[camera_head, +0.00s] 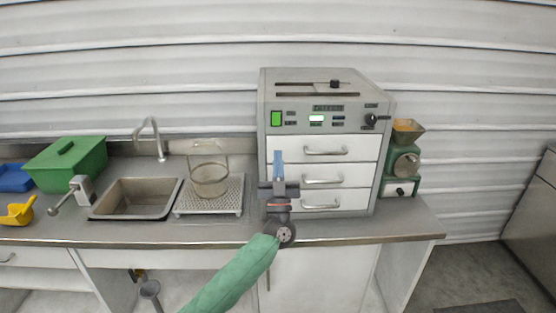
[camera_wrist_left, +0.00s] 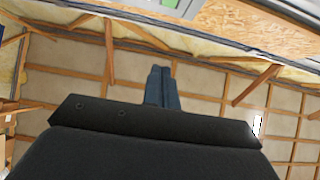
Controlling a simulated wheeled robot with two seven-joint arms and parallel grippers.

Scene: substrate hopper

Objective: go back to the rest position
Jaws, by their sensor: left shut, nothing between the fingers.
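My left gripper (camera_head: 278,158) is raised in front of the drawer unit (camera_head: 318,125), pointing upward, with its fingers together and nothing between them. In the head view its green-sleeved arm comes up from the bottom and covers part of the counter's front edge. In the left wrist view the closed blue-grey fingertips (camera_wrist_left: 161,88) show against a wooden-beamed ceiling. Whether the fingers touch the drawer unit's front cannot be told. My right gripper is in neither view.
A corrugated wall stands behind. Open floor shows at the lower right.

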